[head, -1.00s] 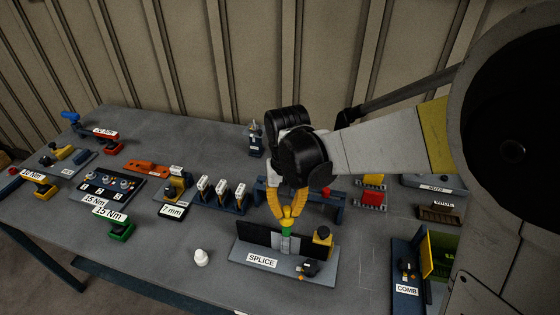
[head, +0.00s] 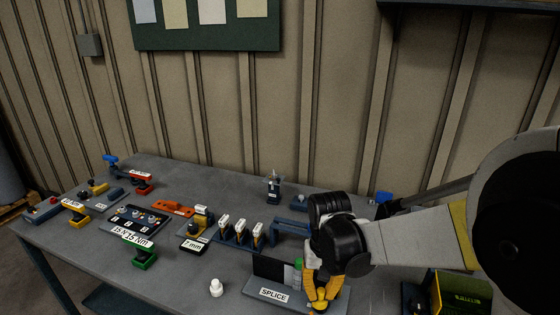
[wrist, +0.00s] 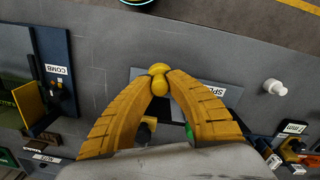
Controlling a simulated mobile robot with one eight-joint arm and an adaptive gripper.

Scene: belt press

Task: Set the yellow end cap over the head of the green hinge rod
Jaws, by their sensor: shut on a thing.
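My gripper (wrist: 160,86) is shut on the yellow end cap (wrist: 158,69), a small rounded piece with a narrower neck held at the fingertips. In the head view my gripper (head: 318,303) is low at the right end of the SPLICE fixture (head: 262,292). The green hinge rod (head: 298,267) stands upright in that fixture, just left of my fingers and apart from the cap. In the wrist view only a sliver of the green rod (wrist: 189,131) shows beside a finger. I cannot tell the cap's height above the fixture.
A dark block with a yellow top (wrist: 146,127) shows between my fingers. A white knob-like piece (head: 216,287) stands left of the fixture. The COMB fixture (wrist: 58,75) is on the other side. Several small labelled tools and holders fill the bench further left.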

